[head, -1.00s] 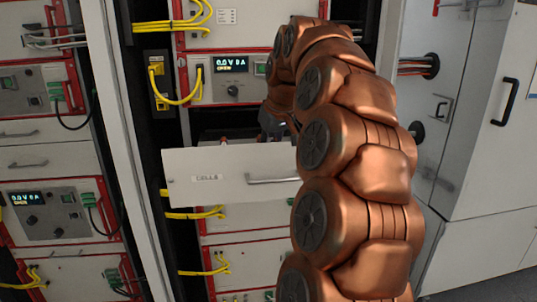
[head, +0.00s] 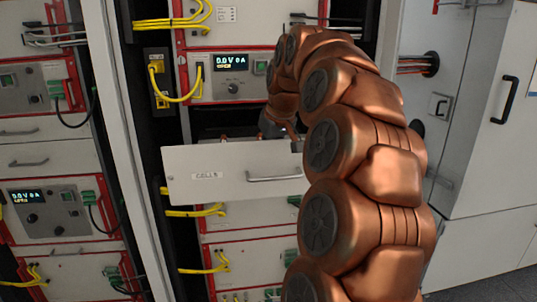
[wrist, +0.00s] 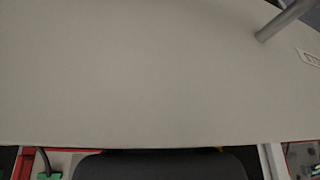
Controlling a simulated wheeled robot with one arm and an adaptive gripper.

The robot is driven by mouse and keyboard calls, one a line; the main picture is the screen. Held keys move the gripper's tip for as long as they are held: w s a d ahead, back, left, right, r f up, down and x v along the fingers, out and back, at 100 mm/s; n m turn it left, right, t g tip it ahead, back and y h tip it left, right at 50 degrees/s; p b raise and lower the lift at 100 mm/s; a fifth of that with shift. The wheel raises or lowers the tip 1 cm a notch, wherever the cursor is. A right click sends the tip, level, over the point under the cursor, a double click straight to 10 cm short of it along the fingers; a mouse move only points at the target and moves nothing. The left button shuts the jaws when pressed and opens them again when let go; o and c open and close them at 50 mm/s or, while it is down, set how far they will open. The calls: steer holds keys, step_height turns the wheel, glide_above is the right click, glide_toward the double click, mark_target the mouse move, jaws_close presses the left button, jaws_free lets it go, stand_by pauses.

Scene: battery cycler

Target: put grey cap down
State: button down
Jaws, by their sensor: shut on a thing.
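My gripper (head: 272,128) is at the open drawer marked CELLS, behind the top edge of its front panel (head: 225,168) in the head view. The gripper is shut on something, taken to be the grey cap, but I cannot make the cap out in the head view. In the wrist view the pale drawer panel (wrist: 130,75) fills most of the picture. A dark rounded shape (wrist: 165,165) cuts into the bottom edge there; I cannot tell whether it is a finger or the cap.
The drawer's handle (head: 274,178) sticks out in front. Rack units with displays (head: 230,88) and yellow cables (head: 180,97) lie above and left. A grey cabinet (head: 485,180) stands at the right. Small copper-coloured parts (head: 225,138) show behind the panel.

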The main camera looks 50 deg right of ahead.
steer(key=c, duration=1.1)
jaws_free()
steer(key=shift+s+a+f+g, duration=0.1)
steer(key=shift+f+g, duration=0.05)
steer(key=shift+f, duration=0.4)
steer(key=shift+s+a+f+g, duration=0.1)
steer(key=shift+f+g, duration=0.05)
steer(key=shift+f, duration=0.35)
steer(key=shift+s+a, duration=0.1)
steer(key=shift+s, duration=0.1)
steer(key=shift+r, duration=0.1)
steer(key=shift+w+r+p, duration=0.15)
steer(key=shift+r+p, duration=0.35)
steer(key=shift+w+d+r+b, duration=0.25)
steer(key=shift+w+d+b, duration=0.1)
steer(key=shift+w+d, duration=0.25)
steer(key=v, duration=1.2)
steer(key=shift+s+r+p, duration=0.25)
steer(key=shift+s+p, duration=0.2)
steer(key=shift+a, duration=0.2)
